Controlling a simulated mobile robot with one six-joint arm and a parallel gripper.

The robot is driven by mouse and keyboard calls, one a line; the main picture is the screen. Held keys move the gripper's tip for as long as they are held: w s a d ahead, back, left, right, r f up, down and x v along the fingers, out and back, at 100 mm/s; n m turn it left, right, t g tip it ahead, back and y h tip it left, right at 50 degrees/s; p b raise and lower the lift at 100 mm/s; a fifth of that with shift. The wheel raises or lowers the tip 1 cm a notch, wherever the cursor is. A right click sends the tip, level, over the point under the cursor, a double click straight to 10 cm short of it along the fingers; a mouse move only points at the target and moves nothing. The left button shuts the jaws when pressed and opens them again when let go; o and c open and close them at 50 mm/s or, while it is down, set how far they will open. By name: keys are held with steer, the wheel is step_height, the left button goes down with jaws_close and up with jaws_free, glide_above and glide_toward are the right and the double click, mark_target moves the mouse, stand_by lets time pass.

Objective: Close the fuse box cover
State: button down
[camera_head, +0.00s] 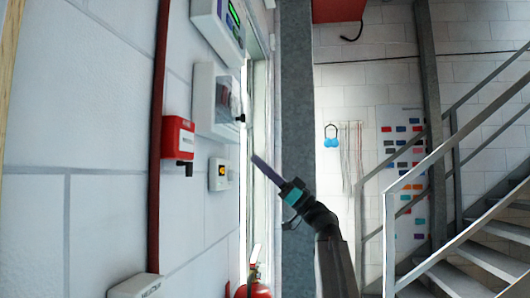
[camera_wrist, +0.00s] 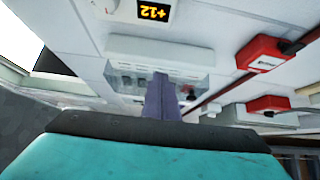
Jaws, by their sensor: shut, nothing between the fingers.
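The fuse box (camera_head: 203,98) is a pale box on the left wall in the head view, with a clear, greyish cover (camera_head: 226,100) on its front. I cannot tell how far the cover stands open. In the wrist view the fuse box (camera_wrist: 150,46) shows ahead, with dark small parts behind its clear front, partly hidden by my fingers. My gripper (camera_head: 256,158) has slim purple fingers, shut and empty. In the head view it is below and to the right of the fuse box, apart from it. In the wrist view the fingers (camera_wrist: 160,80) overlap the box; contact cannot be told.
A grey pillar (camera_head: 297,90) stands behind my gripper. Stairs (camera_head: 470,265) are at right.

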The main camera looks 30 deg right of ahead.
steer(key=shift+w+a+f, duration=0.1)
steer(key=shift+a+f, duration=0.05)
steer(key=shift+f, duration=0.4)
steer(key=shift+w+a+f, duration=0.1)
steer(key=shift+a+f, duration=0.05)
steer(key=shift+f, duration=0.4)
